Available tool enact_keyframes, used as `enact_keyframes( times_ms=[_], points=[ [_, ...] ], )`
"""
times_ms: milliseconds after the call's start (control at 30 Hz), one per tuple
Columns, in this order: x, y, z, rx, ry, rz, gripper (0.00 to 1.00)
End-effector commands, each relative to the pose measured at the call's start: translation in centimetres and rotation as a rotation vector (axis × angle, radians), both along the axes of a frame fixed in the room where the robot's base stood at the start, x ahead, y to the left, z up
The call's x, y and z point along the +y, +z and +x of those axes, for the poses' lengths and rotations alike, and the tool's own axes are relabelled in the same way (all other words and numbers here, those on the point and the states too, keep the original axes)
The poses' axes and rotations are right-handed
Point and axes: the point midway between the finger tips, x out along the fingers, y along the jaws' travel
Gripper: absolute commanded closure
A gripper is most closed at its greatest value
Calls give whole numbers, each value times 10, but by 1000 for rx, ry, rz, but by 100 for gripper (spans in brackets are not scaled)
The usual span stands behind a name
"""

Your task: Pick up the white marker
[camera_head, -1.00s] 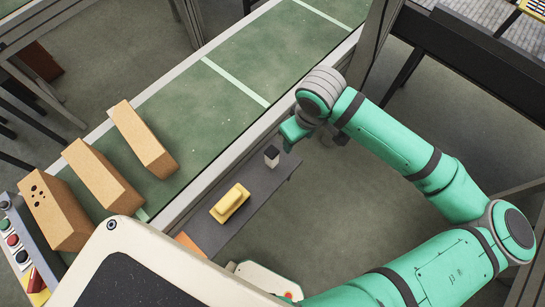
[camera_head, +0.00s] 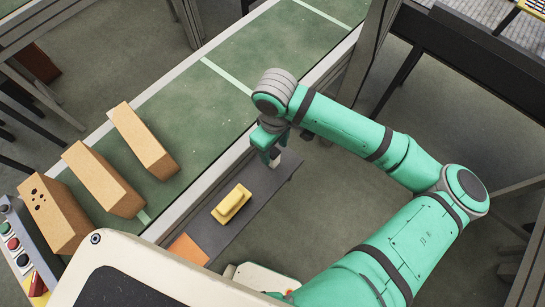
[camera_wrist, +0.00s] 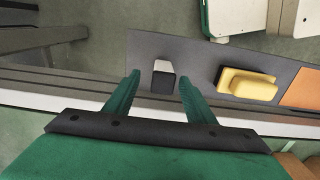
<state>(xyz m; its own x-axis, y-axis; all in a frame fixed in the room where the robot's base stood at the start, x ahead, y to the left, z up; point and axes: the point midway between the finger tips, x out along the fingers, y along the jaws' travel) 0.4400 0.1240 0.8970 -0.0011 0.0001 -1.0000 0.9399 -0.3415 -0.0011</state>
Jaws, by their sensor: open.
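The white marker (camera_wrist: 163,66) looks like a short block with a white face and a dark face. It stands on a narrow grey shelf (camera_wrist: 200,52) and shows between the tips of my gripper (camera_wrist: 159,76) in the wrist view. In the head view my gripper (camera_head: 268,152) hides most of the marker, leaving a small pale part (camera_head: 277,162) in sight. My gripper is open, with one finger to each side of the marker in the wrist view. I cannot tell whether a finger touches it.
A yellow block-like object (camera_head: 231,203) and an orange patch (camera_head: 188,249) lie farther along the shelf. A green conveyor (camera_head: 205,110) with a pale side rail runs beside it, carrying several orange-brown bricks (camera_head: 143,140). A button panel (camera_head: 17,245) is at the lower left.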

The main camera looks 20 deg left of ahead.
Motion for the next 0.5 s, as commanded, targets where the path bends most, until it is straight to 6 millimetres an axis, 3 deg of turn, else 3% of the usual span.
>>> enact_keyframes(
  times_ms=[500],
  points=[
    [2,-52,-4,-1,-1,0,50]
  ],
)
